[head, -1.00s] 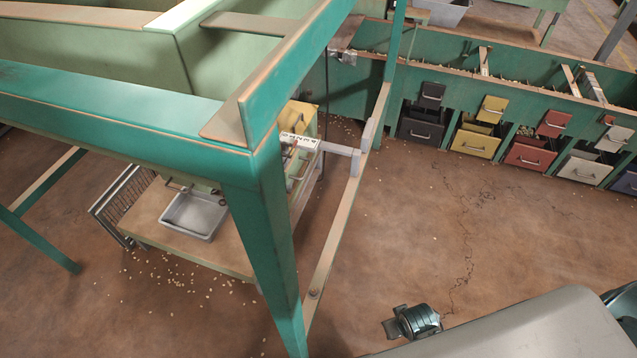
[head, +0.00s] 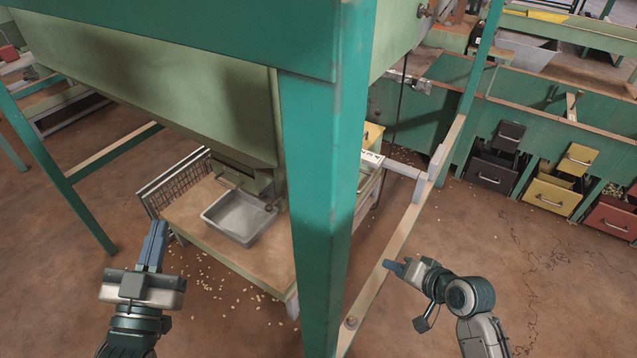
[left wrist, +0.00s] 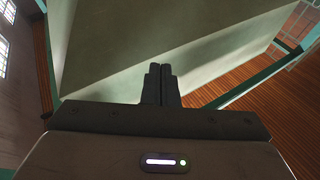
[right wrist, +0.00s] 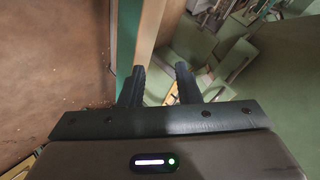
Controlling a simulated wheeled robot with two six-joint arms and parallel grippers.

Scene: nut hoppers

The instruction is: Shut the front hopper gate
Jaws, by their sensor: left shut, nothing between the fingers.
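The big pale-green hopper (head: 180,100) hangs in a teal frame in the head view. Under its lower end is a small outlet with metal fittings (head: 240,178), above a grey tray (head: 241,217); whether its gate is open or shut I cannot tell. A grey bar (head: 405,169) with an upright end plate and a lettered white label sticks out right of the front post. My left gripper (head: 155,238) is shut and empty, left of the tray; its closed fingers also show in the left wrist view (left wrist: 160,84). My right gripper (head: 394,266) is open and empty, right of the post.
The thick teal post (head: 322,210) stands between my grippers and hides part of the outlet area. A low rail (head: 400,235) runs back from it on the right. A wooden stand (head: 190,205) carries the tray. Coloured drawers (head: 552,196) line the back right. Loose nuts dot the floor.

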